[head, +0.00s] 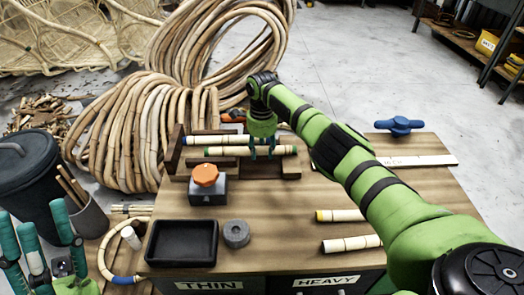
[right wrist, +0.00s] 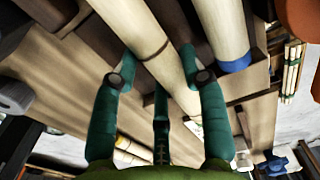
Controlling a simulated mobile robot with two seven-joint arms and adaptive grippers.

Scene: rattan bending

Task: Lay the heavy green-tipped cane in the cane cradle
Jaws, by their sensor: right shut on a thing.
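The green-tipped cane (head: 228,152) is pale with a green band at its left end. It lies level over the dark wooden cane cradle (head: 291,168), in front of a blue-tipped cane (head: 228,139). My right gripper (head: 263,152) is shut on it from above. In the right wrist view, the held cane (right wrist: 135,32) runs between the teal fingers (right wrist: 160,90), with the blue-tipped cane (right wrist: 217,25) alongside. I cannot tell whether the held cane touches the cradle. My left gripper (head: 38,240) is at the lower left, fingers apart and empty.
An orange-knobbed block (head: 207,190), black tray (head: 182,243) and grey ring (head: 236,234) stand in front of the cradle. Two canes lie by the HEAVY label (head: 327,281). A blue-handled tool (head: 399,125) is at the back right. Coiled rattan (head: 120,135) stands behind left.

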